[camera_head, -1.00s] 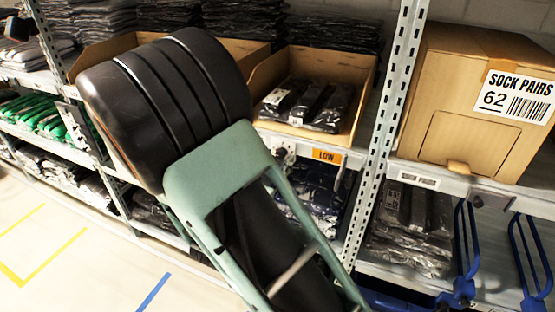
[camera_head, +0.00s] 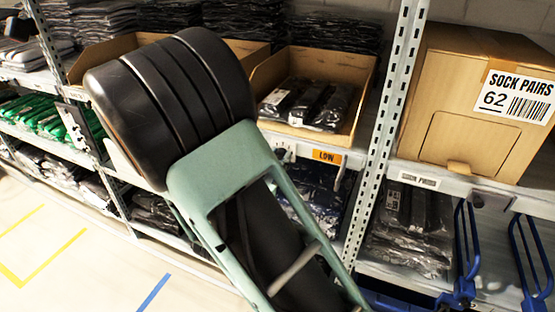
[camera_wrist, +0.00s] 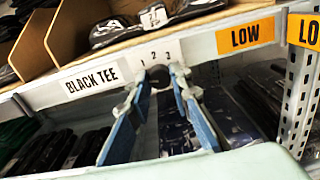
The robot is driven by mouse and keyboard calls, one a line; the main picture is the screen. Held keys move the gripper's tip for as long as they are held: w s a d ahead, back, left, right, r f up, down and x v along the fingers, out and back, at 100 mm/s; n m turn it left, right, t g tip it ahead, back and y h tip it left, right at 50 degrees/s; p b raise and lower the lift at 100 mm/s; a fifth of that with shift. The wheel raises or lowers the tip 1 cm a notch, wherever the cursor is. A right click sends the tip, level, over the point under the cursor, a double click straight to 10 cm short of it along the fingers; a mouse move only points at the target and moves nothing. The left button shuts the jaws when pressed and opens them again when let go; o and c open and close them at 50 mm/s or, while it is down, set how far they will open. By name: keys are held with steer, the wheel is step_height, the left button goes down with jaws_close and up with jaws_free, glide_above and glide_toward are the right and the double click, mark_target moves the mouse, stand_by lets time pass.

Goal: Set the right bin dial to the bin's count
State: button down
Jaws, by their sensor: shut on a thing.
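The right bin (camera_head: 364,80) is an open cardboard bin with three black bagged garments (camera_head: 311,103) visible. On the shelf edge below it, a white dial plate (camera_wrist: 160,51) with the numbers 1, 2 and 3 shows in the wrist view. A dark round dial knob (camera_wrist: 159,74) sits under the numbers. My gripper (camera_wrist: 158,80) is closed on the knob, one blue finger on each side. Where the knob points cannot be told. In the head view my arm hides the gripper's fingers, and part of the dial plate (camera_head: 283,150) shows.
A "BLACK TEE" label (camera_wrist: 92,79) is left of the dial and an orange "LOW" tag (camera_wrist: 246,36) right of it. A perforated rack post (camera_head: 388,130) stands right of the bin. A "SOCK PAIRS 62" carton (camera_head: 450,90) is beyond it. Bagged goods fill the lower shelf.

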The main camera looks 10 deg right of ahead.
steer(key=m+b, duration=0.5)
steer(key=shift+f, duration=0.25)
steer(key=shift+r+m+b, duration=0.2)
steer(key=shift+m+b, duration=1.1)
steer(key=shift+b, duration=0.1)
steer(key=c, duration=1.7)
jaws_free()
steer(key=shift+c, duration=0.2)
steer(key=v, duration=1.2)
